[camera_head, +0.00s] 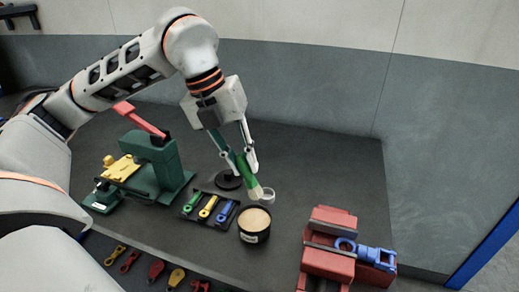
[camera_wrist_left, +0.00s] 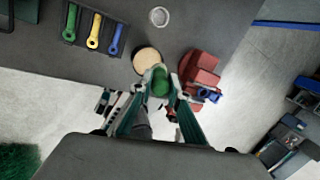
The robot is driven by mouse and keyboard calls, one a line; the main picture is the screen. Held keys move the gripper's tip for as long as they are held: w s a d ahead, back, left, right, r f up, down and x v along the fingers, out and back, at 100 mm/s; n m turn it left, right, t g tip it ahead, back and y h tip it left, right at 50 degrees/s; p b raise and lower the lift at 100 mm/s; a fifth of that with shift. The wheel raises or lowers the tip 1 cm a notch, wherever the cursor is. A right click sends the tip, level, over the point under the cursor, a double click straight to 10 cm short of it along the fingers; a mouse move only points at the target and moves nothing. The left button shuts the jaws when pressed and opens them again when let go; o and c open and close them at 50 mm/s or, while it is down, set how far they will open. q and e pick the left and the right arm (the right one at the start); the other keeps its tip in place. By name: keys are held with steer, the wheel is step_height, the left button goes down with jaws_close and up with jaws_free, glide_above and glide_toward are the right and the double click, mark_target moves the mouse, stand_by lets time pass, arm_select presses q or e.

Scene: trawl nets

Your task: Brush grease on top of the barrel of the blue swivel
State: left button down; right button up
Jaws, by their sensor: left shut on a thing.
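My left gripper (camera_head: 245,168) is shut on a green-handled brush (camera_head: 248,180) and holds it tilted, with its pale bristles pointing down. The bristle tip appears just above and behind the black grease pot (camera_head: 254,236), which is full of tan grease. In the left wrist view the green handle (camera_wrist_left: 160,82) shows between the fingers, with the tan grease (camera_wrist_left: 145,61) beyond it. The blue swivel (camera_head: 376,255) lies at the red vise (camera_head: 327,262) at right, its ring end toward the left. The swivel also shows in the wrist view (camera_wrist_left: 208,95). My right gripper is out of view.
A black tray (camera_head: 188,213) with green, yellow and blue tools lies left of the pot. A green machine (camera_head: 158,166) with a red lever stands farther left. A clear ring (camera_head: 267,195) lies behind the pot. Several small tools lie along the front. The back right of the table is bare.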

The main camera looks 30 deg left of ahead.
arm_select(q)
steer(key=shift+s+f, duration=0.35)
steer(key=shift+s, duration=0.15)
steer(key=shift+a+f+b, duration=0.1)
steer(key=shift+f+b, duration=0.65)
step_height(320, 180, down, 4)
steer(key=b, duration=0.3)
steer(key=shift+f+b, duration=0.15)
steer(key=shift+b, duration=0.15)
steer(key=shift+f, duration=0.15)
steer(key=shift+f, duration=0.1)
